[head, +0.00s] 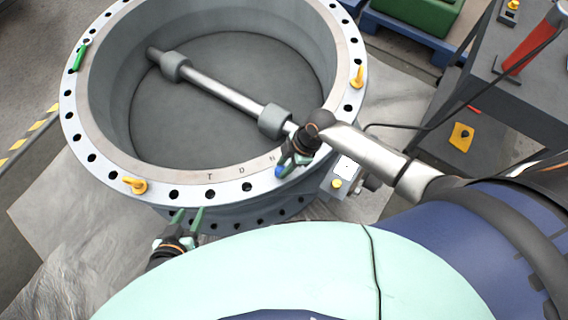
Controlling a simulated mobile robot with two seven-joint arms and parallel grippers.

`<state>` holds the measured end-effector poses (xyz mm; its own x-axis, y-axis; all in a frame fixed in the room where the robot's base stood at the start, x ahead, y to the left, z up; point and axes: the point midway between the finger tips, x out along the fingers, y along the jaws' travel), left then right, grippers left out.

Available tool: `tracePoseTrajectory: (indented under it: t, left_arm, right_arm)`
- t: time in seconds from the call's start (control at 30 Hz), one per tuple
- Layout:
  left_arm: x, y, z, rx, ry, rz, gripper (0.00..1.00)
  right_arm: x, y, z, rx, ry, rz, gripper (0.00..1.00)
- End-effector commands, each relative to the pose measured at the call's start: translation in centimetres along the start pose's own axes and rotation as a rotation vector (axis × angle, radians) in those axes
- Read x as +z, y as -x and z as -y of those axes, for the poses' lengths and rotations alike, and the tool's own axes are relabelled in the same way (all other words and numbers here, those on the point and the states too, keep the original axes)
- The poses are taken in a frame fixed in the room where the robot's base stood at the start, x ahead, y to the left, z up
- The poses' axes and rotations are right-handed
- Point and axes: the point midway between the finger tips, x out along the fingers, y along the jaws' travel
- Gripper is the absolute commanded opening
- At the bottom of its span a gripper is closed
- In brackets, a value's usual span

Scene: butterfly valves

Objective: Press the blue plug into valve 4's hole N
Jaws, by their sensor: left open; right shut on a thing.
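The valve (74,132) is a large grey ring with a flange full of dark holes. The letters T, D and N are marked along its near side. My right gripper (289,165) is over the flange beside the letter N, shut on the blue plug (279,172). The plug is at the hole position by the N. The gripper hides that hole, and I cannot tell how far the plug is in. My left gripper (188,217) is open and empty, just outside the near edge of the flange. No valve number is readable.
Yellow fittings (135,185) (357,77) and a green piece (80,56) stand on the flange. A shaft (222,92) crosses the bore. A dark cart (510,110) with a red tool (530,48) stands at right. A green crate (420,14) is behind.

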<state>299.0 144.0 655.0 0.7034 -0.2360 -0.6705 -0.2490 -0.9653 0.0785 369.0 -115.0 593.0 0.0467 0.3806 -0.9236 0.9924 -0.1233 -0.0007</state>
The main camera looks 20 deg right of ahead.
Motion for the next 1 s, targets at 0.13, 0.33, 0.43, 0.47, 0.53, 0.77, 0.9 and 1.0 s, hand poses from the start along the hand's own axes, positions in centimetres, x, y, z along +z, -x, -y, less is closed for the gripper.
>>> tracePoseTrajectory:
  t: [0.13, 0.33, 0.43, 0.47, 0.53, 0.77, 0.9, 1.0]
  left_arm:
    - [0.0, 0.0, 0.0, -0.001, 0.000, 0.000, 0.50]
    - [0.0, 0.0, 0.1, -0.001, 0.000, -0.001, 0.50]
    - [0.1, -0.1, 0.1, -0.001, 0.000, -0.001, 0.50]
    - [0.1, -0.2, 0.1, -0.001, 0.000, -0.001, 0.50]
    - [0.2, -0.3, 0.1, -0.001, 0.000, -0.001, 0.50]
    - [0.7, -0.6, 0.1, -0.001, 0.000, -0.001, 0.50]
    - [0.5, -0.5, 0.1, -0.001, 0.000, -0.001, 0.50]
    - [0.5, -0.5, 0.1, -0.001, 0.000, -0.001, 0.50]
  right_arm:
    - [0.0, 0.0, 0.0, 0.000, 0.000, 0.000, 0.00]
    - [0.0, 0.0, 0.0, 0.001, 0.000, 0.000, 0.00]
    - [0.1, -0.2, 0.0, 0.001, 0.000, 0.000, 0.00]
    - [0.1, -0.2, 0.0, 0.000, 0.000, 0.000, 0.00]
    - [0.2, -0.5, 0.0, 0.000, 0.000, 0.000, 0.00]
    - [0.5, -1.2, 0.0, -0.001, 0.000, 0.002, 0.00]
    - [0.5, -1.0, 0.1, -0.001, 0.000, 0.002, 0.47]
    - [0.5, -1.0, 0.1, -0.001, 0.000, 0.002, 0.58]
